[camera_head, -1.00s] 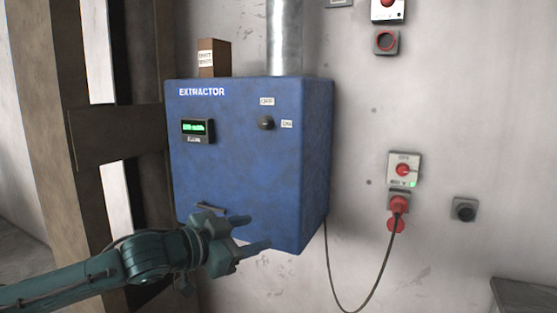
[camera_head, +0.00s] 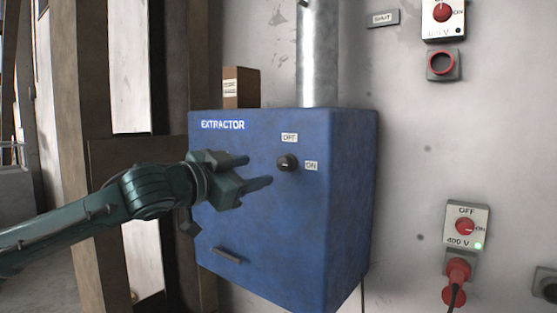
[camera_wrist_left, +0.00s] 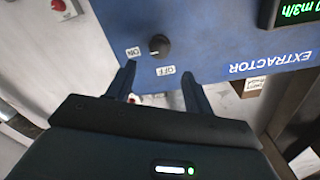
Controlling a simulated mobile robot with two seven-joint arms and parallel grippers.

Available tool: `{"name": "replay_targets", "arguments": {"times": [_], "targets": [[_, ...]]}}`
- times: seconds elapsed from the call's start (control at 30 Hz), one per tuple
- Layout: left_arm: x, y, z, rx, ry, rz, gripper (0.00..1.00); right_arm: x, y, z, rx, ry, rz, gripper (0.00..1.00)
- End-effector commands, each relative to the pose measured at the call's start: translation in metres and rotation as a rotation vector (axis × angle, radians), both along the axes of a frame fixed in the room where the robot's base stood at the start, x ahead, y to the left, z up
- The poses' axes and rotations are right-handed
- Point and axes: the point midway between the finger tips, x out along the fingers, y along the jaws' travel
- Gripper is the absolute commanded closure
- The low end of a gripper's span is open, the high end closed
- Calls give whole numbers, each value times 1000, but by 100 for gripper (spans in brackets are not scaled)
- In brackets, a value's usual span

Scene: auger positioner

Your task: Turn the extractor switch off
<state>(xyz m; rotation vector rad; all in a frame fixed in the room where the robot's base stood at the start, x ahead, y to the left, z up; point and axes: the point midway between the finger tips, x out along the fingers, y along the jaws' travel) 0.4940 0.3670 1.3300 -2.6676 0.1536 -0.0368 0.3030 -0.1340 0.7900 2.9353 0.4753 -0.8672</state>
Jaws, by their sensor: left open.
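The extractor (camera_head: 285,225) is a blue wall box lettered EXTRACTOR. Its switch is a round black knob (camera_head: 287,162) on the front, with an OFF label (camera_head: 289,137) above and an ON label (camera_head: 311,166) to its right. I cannot tell clearly which label the knob points at. My left gripper (camera_head: 260,171) is open and empty, just left of the knob in the head view. In the left wrist view, the knob (camera_wrist_left: 159,46) appears upside down, beyond the gap between the open fingers (camera_wrist_left: 159,66), apart from them. My right gripper is not in view.
A green-lit display (camera_wrist_left: 297,12) is on the box; my arm hides it in the head view. A handle (camera_head: 226,256) is low on the front. A metal duct (camera_head: 318,55) rises from the top. A 400 V switch (camera_head: 465,226) with a red plug below is at the right.

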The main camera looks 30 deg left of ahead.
Motion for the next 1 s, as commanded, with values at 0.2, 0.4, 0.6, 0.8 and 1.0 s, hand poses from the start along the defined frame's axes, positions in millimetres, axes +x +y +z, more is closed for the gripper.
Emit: {"name": "replay_targets", "arguments": {"times": [0.2,0.4,0.6,0.8,1.0], "targets": [[41,-6,4,-3,0,-4,48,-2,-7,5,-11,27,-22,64],[71,-9,2,-1,1,-1,48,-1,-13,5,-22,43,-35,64],[83,-10,0,2,0,-1,48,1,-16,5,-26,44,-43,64],[84,-10,0,3,0,0,48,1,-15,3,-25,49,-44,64],[83,-10,0,3,0,-1,58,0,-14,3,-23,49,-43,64]]}}
